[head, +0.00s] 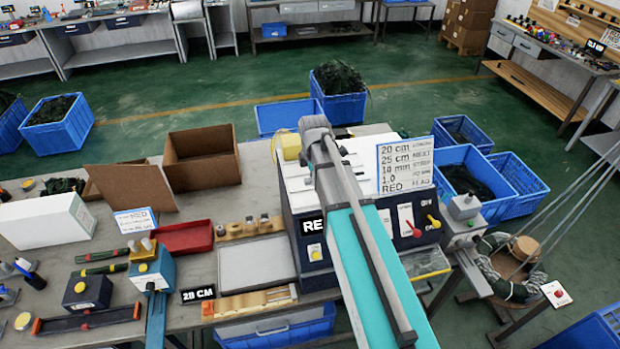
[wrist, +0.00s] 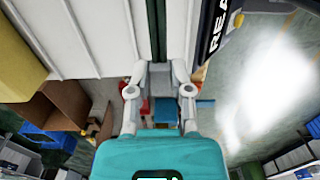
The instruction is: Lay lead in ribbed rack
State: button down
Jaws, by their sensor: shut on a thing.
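My gripper (wrist: 159,76) shows in the wrist view, its two grey fingers close together. It is shut on what looks like the lead, a dark green strip (wrist: 157,28) running up from the fingertips to the top edge; its ends are out of view. A white ribbed surface (wrist: 85,38) lies left of the fingers. In the head view my arm hides the gripper and its load. A wooden rack with notches (head: 236,231) stands behind a grey plate, and another wooden piece (head: 255,302) lies in front of it. I cannot tell which is the ribbed rack.
The machine (head: 311,251) with switches stands beneath my arm. A sign board (head: 406,166) rises at its right. A red tray (head: 185,238), cardboard box (head: 202,158) and dark green bundles (head: 100,254) occupy the left of the bench. The grey plate (head: 257,263) is bare.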

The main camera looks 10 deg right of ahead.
aim_at(313, 197)
jog(key=shift+f, duration=0.1)
notch_tip(313, 197, down, 6)
jog(key=b, duration=0.6)
jog(key=shift+f+b, duration=0.2)
jog(key=shift+b, duration=0.1)
jog(key=shift+c, duration=2.3)
grip_release()
jog(key=shift+a, duration=0.1)
